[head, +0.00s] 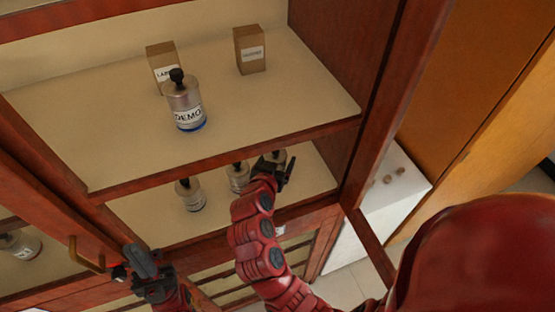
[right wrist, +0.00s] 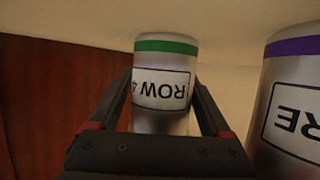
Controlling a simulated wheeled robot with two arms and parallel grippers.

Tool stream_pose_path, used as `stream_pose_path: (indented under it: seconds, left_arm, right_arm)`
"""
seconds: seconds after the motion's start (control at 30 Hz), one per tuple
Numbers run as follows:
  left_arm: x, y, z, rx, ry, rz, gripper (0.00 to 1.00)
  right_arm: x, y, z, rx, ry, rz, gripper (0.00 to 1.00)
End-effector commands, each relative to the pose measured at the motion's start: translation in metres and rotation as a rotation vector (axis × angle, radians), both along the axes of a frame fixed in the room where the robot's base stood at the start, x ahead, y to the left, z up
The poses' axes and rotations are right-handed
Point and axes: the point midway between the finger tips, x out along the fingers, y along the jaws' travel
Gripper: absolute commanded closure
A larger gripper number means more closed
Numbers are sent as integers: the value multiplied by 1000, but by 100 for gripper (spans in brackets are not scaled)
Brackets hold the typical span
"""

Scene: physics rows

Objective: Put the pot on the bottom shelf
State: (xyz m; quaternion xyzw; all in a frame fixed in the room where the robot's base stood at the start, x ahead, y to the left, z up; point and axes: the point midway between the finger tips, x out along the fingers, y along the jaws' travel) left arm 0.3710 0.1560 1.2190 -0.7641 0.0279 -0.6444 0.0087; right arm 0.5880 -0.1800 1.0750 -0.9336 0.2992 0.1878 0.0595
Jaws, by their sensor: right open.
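No cooking pot shows; the shelves hold silver, labelled pot-like jars. One jar marked DEMO (head: 185,108), with a black top and blue base band, stands upright on the upper shelf (head: 260,110). Several similar jars, including one at left (head: 189,196), stand on the shelf below (head: 150,218). My right gripper (head: 276,172) reaches in there by the rightmost jar (head: 275,156). In the right wrist view its open fingers flank a green-banded jar (right wrist: 165,88) with an upside-down ROW 4 label; contact is unclear. My left gripper (head: 143,268) is near a brass handle (head: 84,256); its jaw opening is unclear.
Two brown boxes, one behind the DEMO jar (head: 161,58) and one to its right (head: 250,50), stand on the upper shelf. A purple-banded jar (right wrist: 292,100) is close right of the right gripper. The cabinet's right wall (head: 345,80) is near.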

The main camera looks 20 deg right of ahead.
Motion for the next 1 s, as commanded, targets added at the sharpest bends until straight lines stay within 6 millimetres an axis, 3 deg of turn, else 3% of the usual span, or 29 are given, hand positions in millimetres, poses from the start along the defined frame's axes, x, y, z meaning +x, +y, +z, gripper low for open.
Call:
stream_pose_path:
  seconds: [0.17, 0.7, 1.0]
  left_arm:
    - [0, 0, -2, 0, 0, 0, 100]
    - [0, 0, -8, 0, 0, 0, 100]
    - [0, 0, -8, 0, 0, 0, 100]
  right_arm:
    - [-8, 6, 3, -3, 1, 2, 18]
    - [-79, 59, 42, -2, -3, 5, 18]
    - [-90, 65, 47, -1, -2, 0, 18]
